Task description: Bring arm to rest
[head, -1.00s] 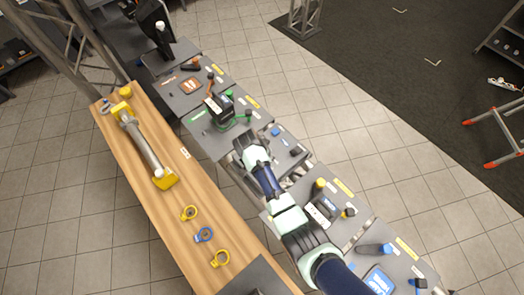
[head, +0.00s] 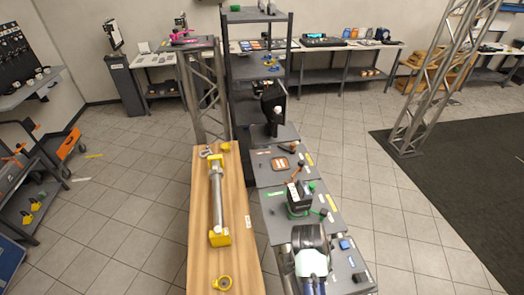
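My arm comes in from the bottom edge in the head view, with a white-green joint and a dark end. My gripper (head: 309,237) is over the row of grey panels, just in front of the black device with green parts (head: 299,199). It is seen from behind and above, so its fingers are hidden and I cannot tell whether they are open or shut. No held object shows. I cannot tell whether it touches the panel below.
A dark shelf rack (head: 257,70) and a metal truss (head: 203,90) stand behind. Tiled floor is clear at right (head: 375,205).

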